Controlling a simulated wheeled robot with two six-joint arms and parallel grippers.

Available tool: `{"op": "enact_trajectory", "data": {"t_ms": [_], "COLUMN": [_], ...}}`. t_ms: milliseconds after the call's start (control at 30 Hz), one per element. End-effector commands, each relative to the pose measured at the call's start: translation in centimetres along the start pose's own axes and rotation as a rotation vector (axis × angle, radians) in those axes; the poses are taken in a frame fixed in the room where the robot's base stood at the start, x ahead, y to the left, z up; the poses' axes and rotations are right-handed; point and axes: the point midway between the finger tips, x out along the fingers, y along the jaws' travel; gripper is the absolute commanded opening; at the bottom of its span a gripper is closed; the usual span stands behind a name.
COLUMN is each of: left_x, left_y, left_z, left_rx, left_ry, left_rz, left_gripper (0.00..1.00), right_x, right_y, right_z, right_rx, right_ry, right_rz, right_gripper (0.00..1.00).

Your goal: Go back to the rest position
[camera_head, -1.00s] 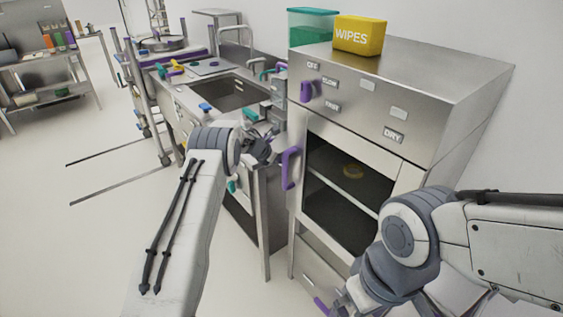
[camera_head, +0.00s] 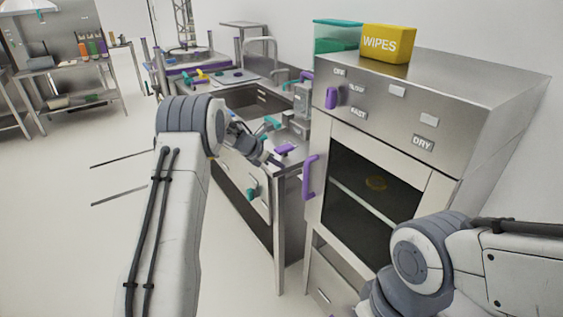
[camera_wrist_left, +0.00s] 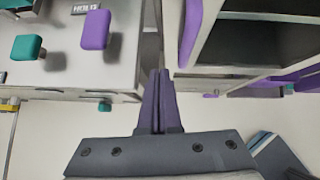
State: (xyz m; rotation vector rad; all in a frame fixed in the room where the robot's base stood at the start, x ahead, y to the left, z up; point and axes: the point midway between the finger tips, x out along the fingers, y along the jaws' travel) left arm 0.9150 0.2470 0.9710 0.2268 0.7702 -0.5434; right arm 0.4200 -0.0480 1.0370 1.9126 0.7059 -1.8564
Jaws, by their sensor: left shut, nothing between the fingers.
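My left arm comes in from the left in the head view, and its gripper (camera_head: 275,158) is small there, in front of the counter and left of the oven-like cabinet. In the left wrist view the fingers (camera_wrist_left: 158,92) are pressed together, shut and empty. A purple door handle (camera_wrist_left: 187,33) shows close to the fingertips, on their right, apart from them. My right arm shows at the lower right of the head view, but its gripper is out of the picture.
The steel cabinet (camera_head: 470,95) stands at the right with its purple handle (camera_head: 309,177) and dark window. Yellow wipes box (camera_head: 388,44) and green bin (camera_head: 336,37) stand on top. A counter with a sink (camera_head: 245,97) lies behind my left gripper. Open floor (camera_head: 60,220) is at the left.

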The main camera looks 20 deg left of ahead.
Motion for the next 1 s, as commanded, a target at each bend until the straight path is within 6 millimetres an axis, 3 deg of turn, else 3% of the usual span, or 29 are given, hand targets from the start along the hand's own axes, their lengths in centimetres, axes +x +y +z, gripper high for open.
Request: {"op": "enact_trajectory", "data": {"t_ms": [167, 267, 400, 533, 667, 800, 1000], "left_x": [-0.4, -0.8, -2.9, -6.1, -9.8, -13.9, -19.8], "left_y": [-0.4, -2.2, -7.3, -13.3, -19.7, -27.1, -36.1], "left_z": [0.8, 3.8, 9.8, 11.7, 8.9, 2.4, -8.0], "left_rx": [-0.027, -0.149, -0.553, -1.056, -1.573, -2.086, -2.594], "left_ry": [-0.012, -0.064, -0.192, -0.277, -0.286, -0.213, -0.043], "left_rz": [0.008, 0.042, 0.121, 0.182, 0.252, 0.382, 0.674], "left_gripper": [0.00, 0.00, 0.00, 0.00, 0.00, 0.00, 0.00], "right_x": [0.0, 0.0, 0.0, 0.0, 0.0, 0.0, 0.0], "right_y": [0.0, 0.0, 0.0, 0.0, 0.0, 0.0, 0.0], "right_z": [0.0, 0.0, 0.0, 0.0, 0.0, 0.0, 0.0], "right_rx": [0.000, 0.000, 0.000, 0.000, 0.000, 0.000, 0.000], "right_ry": [0.000, 0.000, 0.000, 0.000, 0.000, 0.000, 0.000], "right_rz": [0.000, 0.000, 0.000, 0.000, 0.000, 0.000, 0.000], "right_gripper": [1.00, 1.00, 1.00, 1.00, 1.00, 1.00, 1.00]}}
